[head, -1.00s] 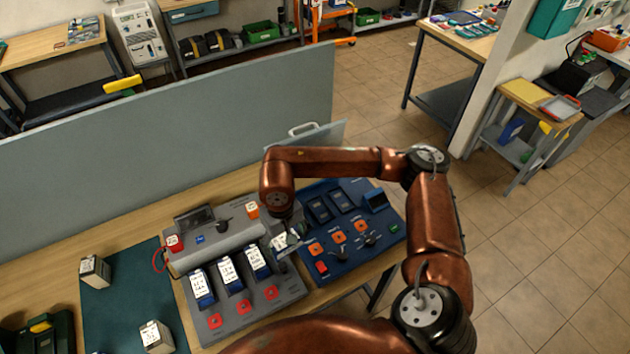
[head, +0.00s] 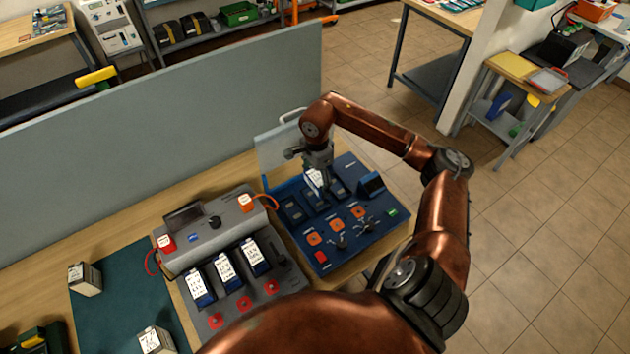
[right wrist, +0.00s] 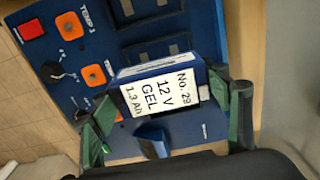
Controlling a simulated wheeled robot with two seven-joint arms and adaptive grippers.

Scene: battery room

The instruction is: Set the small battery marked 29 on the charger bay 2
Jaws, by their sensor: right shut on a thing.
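The small battery (right wrist: 165,90) is blue with a white label reading No. 29, 12 V GEL, 1.3 Ah in the right wrist view. My right gripper (right wrist: 160,100) is shut on it, with a green-padded finger on each side. In the head view the battery's white label (head: 314,181) shows under my right gripper (head: 319,168), over the back of the blue charger (head: 352,245). The charger has dark bays in a row, and the nearest clear one is the left bay (head: 291,210). Bay numbers are not readable. The battery's underside is hidden. My left gripper is out of view.
A grey unit (head: 185,259) left of the charger holds three labelled batteries (head: 225,271). A grey partition (head: 160,130) runs behind the bench. Two pale batteries (head: 86,279) stand at a green mat (head: 118,300).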

